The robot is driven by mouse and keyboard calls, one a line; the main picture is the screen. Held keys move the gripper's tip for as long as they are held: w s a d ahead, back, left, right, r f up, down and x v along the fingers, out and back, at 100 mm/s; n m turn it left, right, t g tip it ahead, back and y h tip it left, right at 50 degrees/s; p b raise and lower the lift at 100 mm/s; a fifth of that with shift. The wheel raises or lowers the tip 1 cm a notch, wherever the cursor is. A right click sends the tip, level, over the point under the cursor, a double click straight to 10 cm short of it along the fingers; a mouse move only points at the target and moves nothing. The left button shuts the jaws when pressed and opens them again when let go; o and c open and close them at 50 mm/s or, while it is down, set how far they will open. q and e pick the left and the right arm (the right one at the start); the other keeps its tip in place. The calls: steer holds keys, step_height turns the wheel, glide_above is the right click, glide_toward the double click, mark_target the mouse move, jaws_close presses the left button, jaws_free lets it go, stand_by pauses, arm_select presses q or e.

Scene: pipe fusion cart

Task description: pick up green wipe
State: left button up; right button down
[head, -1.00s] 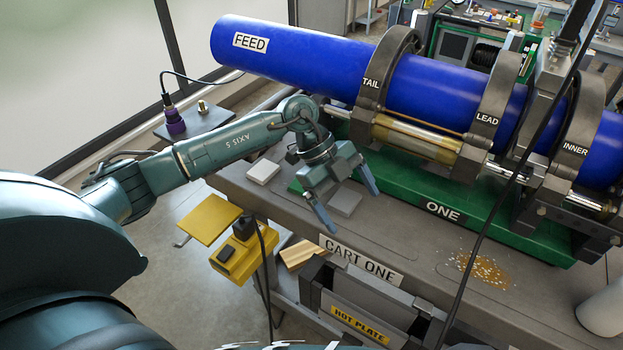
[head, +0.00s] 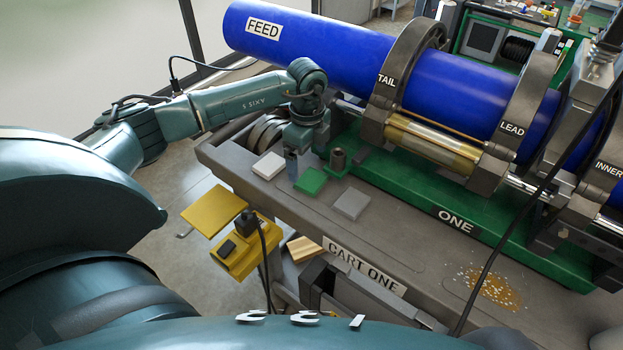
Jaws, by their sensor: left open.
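The green wipe (head: 311,181) is a small flat square on the grey cart top, between a white wipe (head: 268,165) and a grey wipe (head: 351,203). My left gripper (head: 302,160) is open and empty, pointing down just behind the green wipe in the head view. One blue-tipped finger shows near the wipe's left back corner; the other is harder to make out. I cannot tell whether a fingertip touches the cart top. My right gripper is out of view.
A short dark cylinder on a green base (head: 337,162) stands close to the right of the gripper. The green machine base (head: 405,185) and blue pipe (head: 350,50) lie behind. Brown shavings (head: 493,289) lie at right. The cart's front edge is near the wipes.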

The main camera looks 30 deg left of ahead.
mark_target(307, 177)
arm_select(q)
step_height(307, 177, down, 5)
steer(key=shift+s+f+p, duration=0.1)
steer(key=shift+p, duration=0.4)
steer(key=shift+c, duration=0.3)
steer(key=c, duration=1)
steer(key=shift+a, duration=0.1)
steer(key=shift+r, duration=0.65)
steer(key=s+b, duration=0.1)
steer(key=s, duration=0.5)
steer(key=s+a+b, duration=0.1)
steer(key=s, duration=0.5)
steer(key=s+b, duration=0.1)
steer(key=s, duration=0.5)
steer(key=shift+a+r, duration=0.15)
steer(key=shift+r, duration=0.05)
